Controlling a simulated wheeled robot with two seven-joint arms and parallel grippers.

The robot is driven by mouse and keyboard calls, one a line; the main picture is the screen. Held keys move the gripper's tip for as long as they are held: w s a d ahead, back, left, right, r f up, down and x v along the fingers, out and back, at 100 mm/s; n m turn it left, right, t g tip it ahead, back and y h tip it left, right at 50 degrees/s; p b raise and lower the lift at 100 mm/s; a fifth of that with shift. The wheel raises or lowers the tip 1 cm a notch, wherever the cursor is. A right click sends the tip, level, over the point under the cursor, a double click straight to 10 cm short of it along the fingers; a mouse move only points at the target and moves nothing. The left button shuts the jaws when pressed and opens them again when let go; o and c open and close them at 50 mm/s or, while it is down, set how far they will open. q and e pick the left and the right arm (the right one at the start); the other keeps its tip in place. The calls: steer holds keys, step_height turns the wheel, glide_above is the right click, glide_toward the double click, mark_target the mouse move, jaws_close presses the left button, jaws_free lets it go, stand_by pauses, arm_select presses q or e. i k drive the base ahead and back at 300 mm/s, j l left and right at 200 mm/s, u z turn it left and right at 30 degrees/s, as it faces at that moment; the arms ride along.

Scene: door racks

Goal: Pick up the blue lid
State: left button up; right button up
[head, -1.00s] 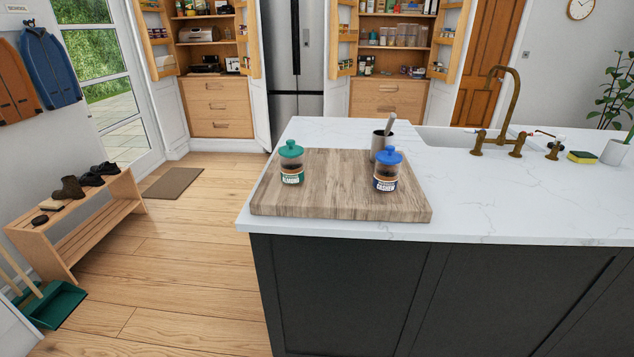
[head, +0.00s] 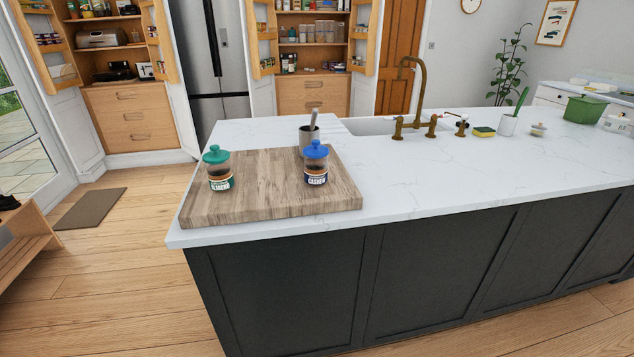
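The blue lid (head: 316,149) sits on a clear jar (head: 316,172) labelled CASHEW, with dark contents. The jar stands upright on the right part of a wooden board (head: 262,198). A similar jar (head: 219,178) labelled ALMOND, with a green lid (head: 216,154), stands on the left part of the board. Neither of my grippers shows in the head view.
The board lies at the left end of a white island countertop (head: 440,165). A grey cup (head: 308,137) with a utensil stands behind the blue-lidded jar. Wooden floor lies left of the island.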

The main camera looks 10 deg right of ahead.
mark_target(316, 149)
steer(key=i+j+z, duration=0.2)
steer(key=j, duration=0.15)
steer(key=i+j+z, duration=0.2)
steer(key=j, duration=0.2)
steer(key=i+j+z, duration=0.15)
steer(key=j, duration=0.25)
steer(key=j+z, duration=0.2)
steer(key=j, duration=0.2)
